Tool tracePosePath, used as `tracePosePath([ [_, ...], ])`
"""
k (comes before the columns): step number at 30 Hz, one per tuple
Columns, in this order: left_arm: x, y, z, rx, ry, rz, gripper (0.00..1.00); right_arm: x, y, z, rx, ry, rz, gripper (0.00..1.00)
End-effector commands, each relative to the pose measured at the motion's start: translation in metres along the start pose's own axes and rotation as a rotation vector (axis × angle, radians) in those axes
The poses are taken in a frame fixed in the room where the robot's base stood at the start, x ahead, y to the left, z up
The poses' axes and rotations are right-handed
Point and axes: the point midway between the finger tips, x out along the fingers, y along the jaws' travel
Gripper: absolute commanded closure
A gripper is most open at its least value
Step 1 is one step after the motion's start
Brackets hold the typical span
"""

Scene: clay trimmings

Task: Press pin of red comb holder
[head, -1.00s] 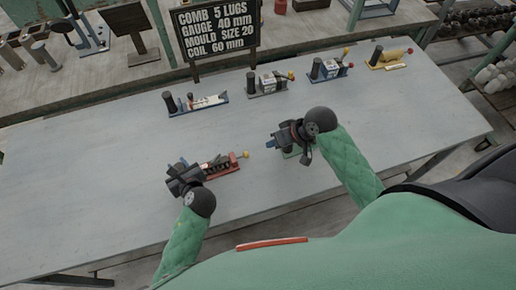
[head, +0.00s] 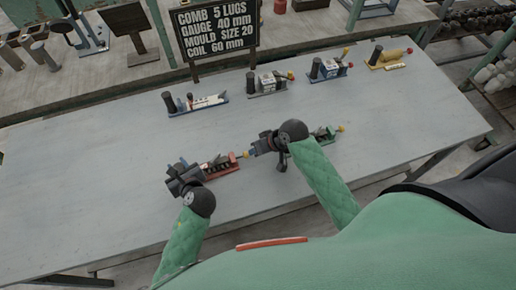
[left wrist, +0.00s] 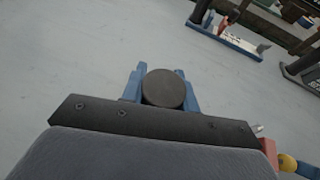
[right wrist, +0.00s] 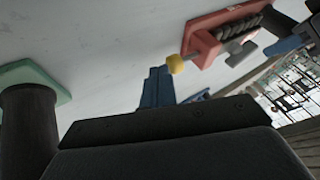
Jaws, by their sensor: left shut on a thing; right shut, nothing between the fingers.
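The red comb holder (head: 226,165) lies on the table, its yellow-knobbed pin (head: 246,155) at the right end. In the left wrist view, my left gripper (left wrist: 163,85) is shut around the holder's upright black post (left wrist: 164,90). My right gripper (head: 254,150) is shut and empty, in front of the pin's end. In the right wrist view, its blue fingertips (right wrist: 158,76) are right beside the yellow knob (right wrist: 175,63); I cannot tell whether they touch. The red body (right wrist: 206,45) holds a grey coiled or toothed piece.
A green comb holder (head: 325,136) sits just right of my right gripper, partly hidden by my arm; its base (right wrist: 50,75) and dark post show in the right wrist view. Several other holders (head: 198,103) line the far side. A black sign (head: 216,32) stands behind the table.

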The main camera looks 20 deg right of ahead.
Motion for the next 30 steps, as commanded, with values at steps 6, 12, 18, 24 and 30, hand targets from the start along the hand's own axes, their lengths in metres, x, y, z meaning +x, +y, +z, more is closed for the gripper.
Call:
tracePosePath([
  [6, 0.000, 0.000, 0.000, 0.000, 0.001, 0.000, 1.00, 0.000, 0.000, 0.000, 0.000, 0.000, 0.000, 1.00],
  [12, 0.000, 0.000, 0.000, 0.000, 0.000, 0.000, 1.00, 0.008, -0.015, -0.001, -0.003, 0.000, 0.000, 1.00],
  [18, 0.000, 0.000, 0.000, 0.000, 0.001, -0.001, 1.00, 0.013, -0.025, 0.000, -0.001, 0.000, 0.000, 1.00],
  [24, 0.000, -0.001, -0.001, 0.000, 0.001, -0.002, 1.00, 0.013, -0.026, 0.000, -0.001, 0.000, -0.001, 1.00],
  [30, 0.000, -0.001, -0.001, 0.000, 0.001, -0.002, 1.00, 0.000, -0.026, 0.000, -0.001, 0.001, -0.002, 1.00],
])
